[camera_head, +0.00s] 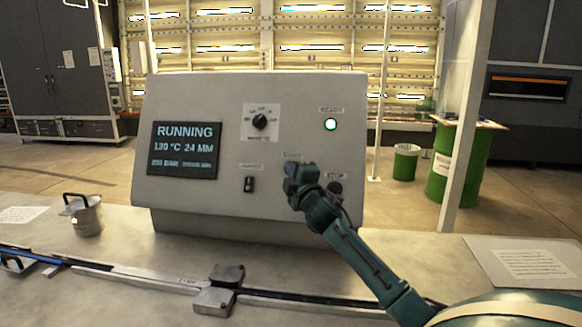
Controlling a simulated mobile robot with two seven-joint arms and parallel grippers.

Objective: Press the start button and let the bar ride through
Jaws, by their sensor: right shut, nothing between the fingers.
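A grey sloped control panel (225,95) stands on the bench. Its screen (185,150) reads RUNNING, 130 °C, 24 MM. My right gripper (293,171) is shut and empty, with its tip at the panel face just below a small label. It hides the spot where the start button would be; I cannot tell whether it touches. A dark knob labelled STOP (335,188) is just right of it. A round lamp (331,125) glows pale green. A thin blue bar (25,252) lies along the rail (135,275) at the left. My left gripper is not in view.
A metal block pair (222,288) sits on the rail in front of the panel. A metal pot with a black handle (87,215) stands left of the panel. The panel also has a rotary dial (260,122) and a switch (249,184). A paper sheet (530,262) lies at right.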

